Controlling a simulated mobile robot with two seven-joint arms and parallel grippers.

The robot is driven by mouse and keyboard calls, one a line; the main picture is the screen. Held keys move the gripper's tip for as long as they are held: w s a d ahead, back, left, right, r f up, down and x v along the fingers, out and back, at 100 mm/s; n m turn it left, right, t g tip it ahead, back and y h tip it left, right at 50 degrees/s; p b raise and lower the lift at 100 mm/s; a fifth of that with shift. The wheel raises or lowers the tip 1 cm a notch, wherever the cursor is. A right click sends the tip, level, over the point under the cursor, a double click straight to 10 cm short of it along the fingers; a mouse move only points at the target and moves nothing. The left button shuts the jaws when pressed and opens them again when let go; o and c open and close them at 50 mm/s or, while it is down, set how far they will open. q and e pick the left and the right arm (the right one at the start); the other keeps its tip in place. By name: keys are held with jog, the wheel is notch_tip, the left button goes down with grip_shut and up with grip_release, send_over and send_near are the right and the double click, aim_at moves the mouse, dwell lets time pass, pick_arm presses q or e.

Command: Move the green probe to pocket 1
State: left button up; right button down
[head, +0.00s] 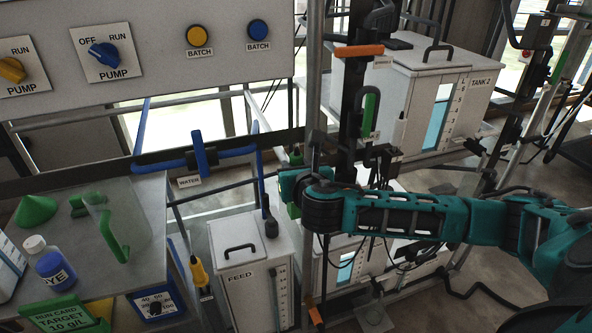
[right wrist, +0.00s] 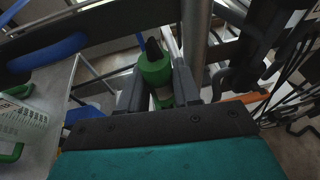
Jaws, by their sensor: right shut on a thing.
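The green probe (right wrist: 155,72) is a green cylinder with a black tip, held between the two dark fingers of my right gripper (right wrist: 158,92) in the right wrist view. In the head view my right gripper (head: 291,184) is in front of the metal post, above the FEED tank's right side. Green parts of the probe show just above (head: 296,157) and below it; the gripper hides the middle. I cannot make out which spot is pocket 1. My left gripper is not in view.
A vertical metal post (head: 314,80) and a black rack with an orange handle (head: 359,50) and a green handle (head: 370,112) stand close by. The FEED tank (head: 245,275) is below. A bench at left holds a jug, a funnel and a bottle (head: 54,268).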

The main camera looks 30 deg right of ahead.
jog(key=shift+r, duration=5.9)
